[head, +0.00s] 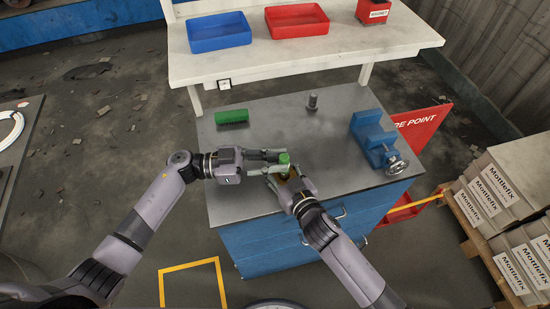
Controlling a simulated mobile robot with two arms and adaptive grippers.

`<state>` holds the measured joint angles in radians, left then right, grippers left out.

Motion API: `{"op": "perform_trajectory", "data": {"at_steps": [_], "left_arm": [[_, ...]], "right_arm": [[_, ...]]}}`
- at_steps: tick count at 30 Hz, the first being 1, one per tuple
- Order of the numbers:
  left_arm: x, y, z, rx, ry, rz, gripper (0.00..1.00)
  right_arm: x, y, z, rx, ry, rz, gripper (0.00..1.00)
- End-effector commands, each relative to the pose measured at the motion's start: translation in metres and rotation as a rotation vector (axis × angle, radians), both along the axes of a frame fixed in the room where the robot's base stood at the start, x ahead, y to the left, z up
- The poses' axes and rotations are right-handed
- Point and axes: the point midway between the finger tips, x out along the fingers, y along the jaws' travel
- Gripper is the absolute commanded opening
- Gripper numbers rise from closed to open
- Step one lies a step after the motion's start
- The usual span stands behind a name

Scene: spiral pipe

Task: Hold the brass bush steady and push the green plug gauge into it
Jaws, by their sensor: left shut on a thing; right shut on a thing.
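The green plug gauge (284,157) is held upright in my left gripper (277,160), which is shut on it and comes in from the left. The brass bush (291,174) shows as a small brass-coloured patch between the fingers of my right gripper (282,174), which is shut on it at the workbench's front half. The gauge appears just above and beyond the bush. The fingers hide most of the bush and the gauge's lower end, so I cannot tell whether the gauge touches or enters the bush.
On the grey bench top (240,190) lie a green brush (231,117), a small dark metal piece (313,102) and a blue vice (373,140) at the right. A white shelf behind bears a blue bin (219,33) and a red bin (297,19). The bench's left front is clear.

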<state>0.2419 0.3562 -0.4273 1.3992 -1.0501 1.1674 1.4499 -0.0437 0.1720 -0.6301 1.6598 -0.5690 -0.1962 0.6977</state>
Motion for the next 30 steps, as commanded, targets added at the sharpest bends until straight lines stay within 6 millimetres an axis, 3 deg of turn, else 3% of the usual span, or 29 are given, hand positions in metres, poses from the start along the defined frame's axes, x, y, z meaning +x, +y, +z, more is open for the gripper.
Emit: {"op": "perform_trajectory", "data": {"at_steps": [1,2,12,23,30], "left_arm": [[0.0,0.0,-0.002,0.0,0.0,0.0,0.0],[0.0,0.0,-0.001,0.0,-0.001,0.0,0.21],[0.0,0.0,-0.002,0.001,0.001,0.0,0.42],[-0.001,0.005,-0.004,0.005,0.003,0.001,0.42],[-0.004,0.049,-0.008,0.012,0.005,0.005,0.42]], "right_arm": [[-0.001,-0.001,-0.004,-0.006,0.006,-0.002,0.0],[-0.001,-0.001,-0.004,-0.006,0.006,-0.002,0.0],[-0.001,-0.001,-0.004,-0.005,0.005,-0.001,0.0],[-0.001,-0.001,-0.004,-0.005,0.005,-0.001,0.0],[-0.001,-0.001,-0.003,-0.005,0.004,-0.001,0.0]]}}
